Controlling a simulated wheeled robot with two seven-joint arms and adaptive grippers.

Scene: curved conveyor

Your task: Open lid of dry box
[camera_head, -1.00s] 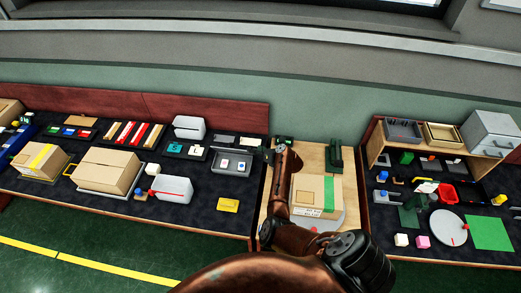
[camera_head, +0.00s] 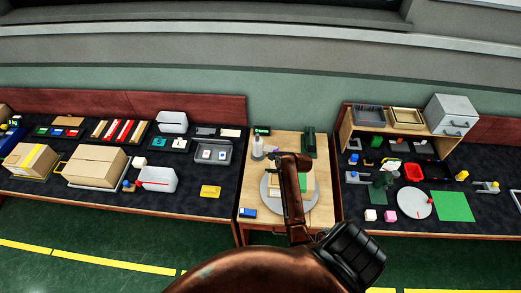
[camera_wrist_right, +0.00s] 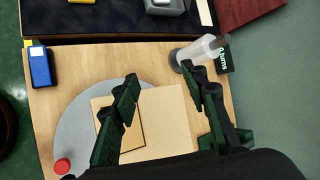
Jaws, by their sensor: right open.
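I cannot tell for sure which thing is the dry box. A white box (camera_head: 158,180) with a red mark stands on the left table in the head view, and another white box (camera_head: 172,122) stands behind it. A cardboard box (camera_wrist_right: 165,125) sits on a grey round plate (camera_wrist_right: 75,125) on the middle wooden table. My right gripper (camera_wrist_right: 160,80) is open and empty in the wrist view, its fingers over the cardboard box. In the head view my copper arm covers much of that box and hides the fingers. My left gripper is not in view.
A clear bottle (camera_wrist_right: 200,50) stands close to one right finger; it also shows in the head view (camera_head: 258,148). A blue item (camera_wrist_right: 41,66) lies near the table edge. Cartons (camera_head: 97,166) crowd the left table; a shelf (camera_head: 362,137) and small parts fill the right one.

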